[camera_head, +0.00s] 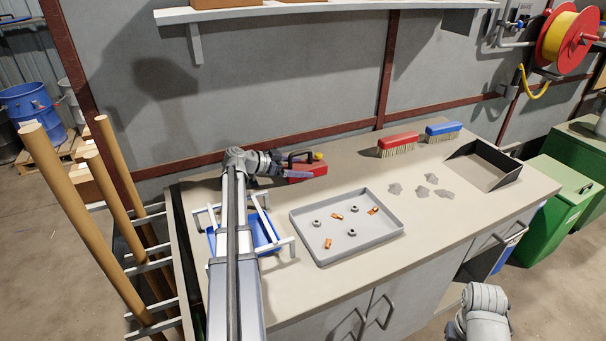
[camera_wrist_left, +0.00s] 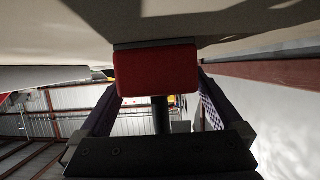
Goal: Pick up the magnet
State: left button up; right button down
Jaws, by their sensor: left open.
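The magnet is a red block with a black handle (camera_head: 312,171). It sits on the workbench near the back wall, left of the middle. My left gripper (camera_head: 293,168) is at the magnet's left end, its jaws apart. In the left wrist view the red magnet (camera_wrist_left: 157,72) shows ahead, between the two open fingers, with a dark bar of its handle below it. I cannot tell whether the fingers touch it. The head view hides part of the magnet behind the gripper. My right gripper is not in view; only part of that arm shows at the lower right.
A grey tray (camera_head: 333,258) with nuts and copper bits lies right of my left arm. A blue tray (camera_head: 262,229) in a white frame is under the arm. Red (camera_head: 398,145) and blue (camera_head: 443,132) brushes, grey scraps (camera_head: 424,191) and a dark-sided bin (camera_head: 508,187) are further right.

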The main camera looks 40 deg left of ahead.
pick_arm(q)
grip_shut()
dwell(0.8)
